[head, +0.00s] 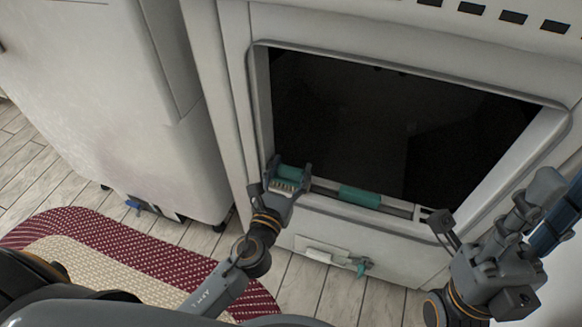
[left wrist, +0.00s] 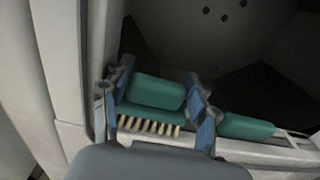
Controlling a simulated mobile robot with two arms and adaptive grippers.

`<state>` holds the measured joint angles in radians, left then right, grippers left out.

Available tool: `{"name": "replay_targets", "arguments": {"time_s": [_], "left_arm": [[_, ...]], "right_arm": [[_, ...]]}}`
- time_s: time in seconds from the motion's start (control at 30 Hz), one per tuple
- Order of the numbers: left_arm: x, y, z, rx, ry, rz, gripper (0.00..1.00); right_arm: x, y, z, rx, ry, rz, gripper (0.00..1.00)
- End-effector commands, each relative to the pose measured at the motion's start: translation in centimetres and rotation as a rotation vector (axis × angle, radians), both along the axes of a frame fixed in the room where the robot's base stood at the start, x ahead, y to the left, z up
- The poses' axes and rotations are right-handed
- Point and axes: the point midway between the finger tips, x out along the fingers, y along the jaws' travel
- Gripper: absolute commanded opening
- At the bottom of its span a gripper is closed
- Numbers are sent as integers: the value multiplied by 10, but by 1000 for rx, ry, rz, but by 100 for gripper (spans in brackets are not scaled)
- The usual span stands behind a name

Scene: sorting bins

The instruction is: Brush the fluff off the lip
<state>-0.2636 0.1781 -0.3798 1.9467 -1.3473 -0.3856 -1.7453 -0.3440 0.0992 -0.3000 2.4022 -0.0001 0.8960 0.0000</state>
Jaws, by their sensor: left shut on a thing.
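A teal brush (head: 360,196) with pale bristles lies along the lower lip (head: 400,204) of the white machine's dark opening. In the left wrist view, its teal handle (left wrist: 245,127) reaches right and its bristles (left wrist: 150,124) face the near side. My left gripper (head: 288,176) is shut on the brush at its left end, by the opening's lower left corner. It also shows in the left wrist view (left wrist: 160,100). My right gripper (head: 492,212) is open and empty near the opening's lower right corner. I cannot make out any fluff on the lip.
The dark opening (head: 390,130) is behind the lip. A small white panel with a teal latch (head: 362,266) is low on the machine's front. A white cabinet (head: 110,110) stands at left. A red and cream rug (head: 130,262) lies on the plank floor.

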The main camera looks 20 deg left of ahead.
Motion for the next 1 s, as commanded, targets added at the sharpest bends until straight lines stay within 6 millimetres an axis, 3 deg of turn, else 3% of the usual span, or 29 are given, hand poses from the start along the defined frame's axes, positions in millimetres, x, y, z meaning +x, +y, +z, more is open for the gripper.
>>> {"name": "replay_targets", "arguments": {"time_s": [0.53, 1.0], "left_arm": [[-7, 0, -1, 0, 8, 0, 1], [17, -1, 6, 0, 1, 1, 1]], "right_arm": [[0, 0, -1, -1, 13, 1, 26], [1, 0, 10, -1, 7, 1, 26]]}}
